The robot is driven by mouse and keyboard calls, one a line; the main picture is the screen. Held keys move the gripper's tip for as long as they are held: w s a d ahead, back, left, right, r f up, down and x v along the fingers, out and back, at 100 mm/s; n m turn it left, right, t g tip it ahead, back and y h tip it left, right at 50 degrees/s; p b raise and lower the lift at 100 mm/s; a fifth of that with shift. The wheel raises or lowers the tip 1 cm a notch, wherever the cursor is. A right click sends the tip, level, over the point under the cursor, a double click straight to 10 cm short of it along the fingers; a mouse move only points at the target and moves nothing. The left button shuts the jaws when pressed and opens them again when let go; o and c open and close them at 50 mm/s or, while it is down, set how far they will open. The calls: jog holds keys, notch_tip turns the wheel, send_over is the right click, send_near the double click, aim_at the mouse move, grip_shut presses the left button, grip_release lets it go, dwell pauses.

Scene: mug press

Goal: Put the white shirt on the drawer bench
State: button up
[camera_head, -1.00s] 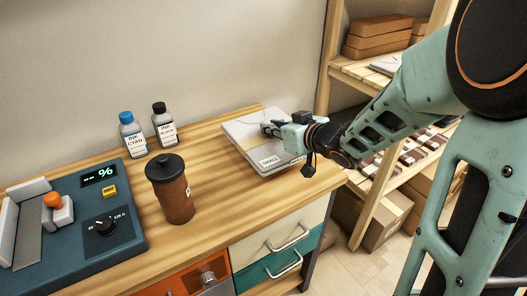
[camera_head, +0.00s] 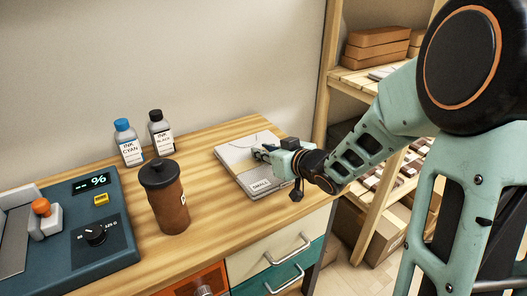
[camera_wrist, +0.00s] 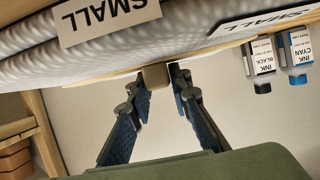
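The white shirt (camera_head: 237,152) is a flat folded pack with a "SMALL" label, at the right end of the wooden drawer bench (camera_head: 222,220). It lies on or just above the top; I cannot tell whether it touches. My gripper (camera_head: 262,154) is over the shirt's right part. In the wrist view, the shirt (camera_wrist: 215,15) fills the top, and the fingers (camera_wrist: 155,82) close around a small tan block at its edge. The exact contact with the shirt is partly hidden.
A brown lidded cup (camera_head: 168,200), a cyan ink bottle (camera_head: 128,145), a black ink bottle (camera_head: 160,135) and a blue press base (camera_head: 100,265) stand on the bench to the left. A wooden shelf (camera_head: 352,75) with boxes is at right. Bare wood separates cup and shirt.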

jog(key=o, duration=0.3)
jog(key=shift+o, duration=0.2)
jog(key=shift+r, duration=0.15)
jog(key=shift+s+d+r, duration=0.1)
jog(key=shift+r, duration=0.1)
jog(key=p+v, duration=0.4)
jog(key=v, duration=0.6)
jog(key=shift+s+d+r, duration=0.15)
jog(key=shift+s+d, duration=0.05)
jog(key=shift+s, duration=0.05)
jog(key=shift+s+d, duration=0.25)
jog(key=shift+s, duration=0.15)
